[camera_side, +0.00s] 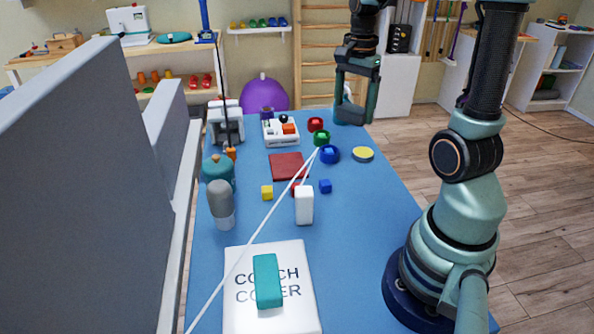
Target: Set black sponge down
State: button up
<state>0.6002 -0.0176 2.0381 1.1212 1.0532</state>
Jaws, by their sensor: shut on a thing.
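My gripper (354,104) hangs near the far right edge of the blue table (370,205). It is shut on a dark block, the black sponge (349,113), at its fingertips. The sponge blends with the dark fingers, so its outline is hard to make out. I cannot tell whether it touches the table or hangs just above it.
Red (315,124), green (321,139) and blue (330,154) round pieces and a yellow-topped disc (363,154) stand near the gripper. A dark red square (288,166), a white block (304,205) and a white book (245,312) are nearer.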

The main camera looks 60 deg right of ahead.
jog(key=w+a+n, duration=0.2)
jog(key=a+n, duration=0.7)
jog(key=w+a+f+n, duration=0.1)
jog(key=w+a+n, duration=0.2)
jog(key=a+n, duration=0.7)
jog(key=shift+a+f, duration=0.15)
jog(key=shift+f, duration=0.1)
notch_tip(320, 180, up, 2)
jog(key=m, duration=0.9)
send_over(332, 176)
notch_tip(332, 176, down, 20)
jog(key=shift+r, duration=0.2)
jog(key=shift+f, duration=0.1)
